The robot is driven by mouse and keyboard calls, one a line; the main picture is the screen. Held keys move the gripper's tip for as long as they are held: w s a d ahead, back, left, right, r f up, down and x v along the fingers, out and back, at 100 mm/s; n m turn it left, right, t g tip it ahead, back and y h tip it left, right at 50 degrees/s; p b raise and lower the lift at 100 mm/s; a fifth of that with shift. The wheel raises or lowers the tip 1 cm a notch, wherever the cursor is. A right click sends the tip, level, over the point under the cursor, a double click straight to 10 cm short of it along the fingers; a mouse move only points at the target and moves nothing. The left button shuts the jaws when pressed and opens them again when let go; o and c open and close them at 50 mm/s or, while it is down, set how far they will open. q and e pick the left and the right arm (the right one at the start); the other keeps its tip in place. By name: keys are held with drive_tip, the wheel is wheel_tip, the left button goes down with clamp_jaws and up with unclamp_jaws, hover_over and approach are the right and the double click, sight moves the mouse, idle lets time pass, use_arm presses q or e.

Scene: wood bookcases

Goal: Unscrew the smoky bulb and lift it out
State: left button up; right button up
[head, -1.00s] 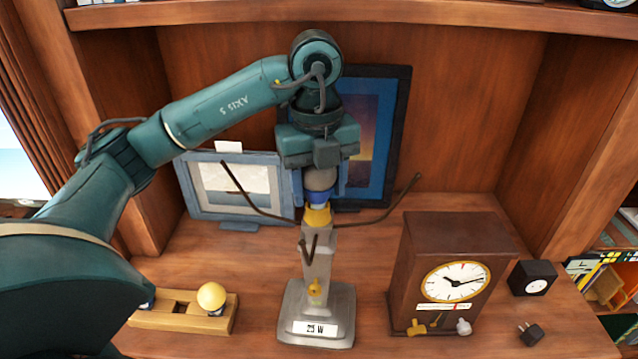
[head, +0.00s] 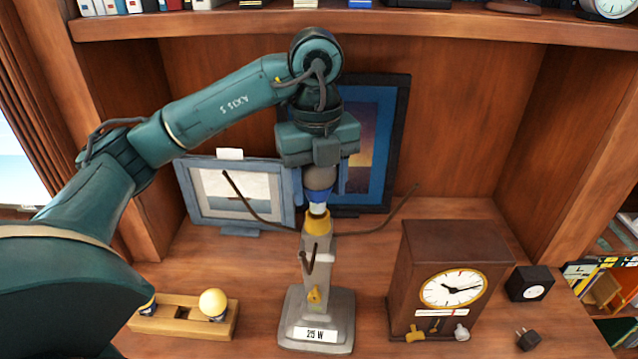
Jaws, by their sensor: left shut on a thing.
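My left gripper (head: 322,180) points straight down over the lamp and is shut on the smoky bulb (head: 320,177). The bulb is grey-brown with a blue collar and a pale base, and stands upright. Its base meets the yellow socket (head: 317,222) on top of the grey lamp stand (head: 319,260); I cannot tell whether it is still threaded in. The stand's foot carries a "25 W" label. A pale yellow bulb (head: 213,302) sits in a wooden holder (head: 190,323) at the lower left, partly hidden by my arm. My right gripper is out of view.
Dark curved rods spread from the lamp on both sides. Two framed pictures (head: 230,195) (head: 388,130) stand close behind. A wooden clock (head: 448,240) stands right of the lamp, with a small black clock (head: 530,282) and a plug (head: 527,339) beyond it. A shelf runs overhead.

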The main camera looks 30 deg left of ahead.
use_arm(q)
drive_tip(key=shift+r+p, duration=0.3)
drive_tip(key=shift+r, duration=1.3)
drive_tip(key=shift+a, duration=0.15)
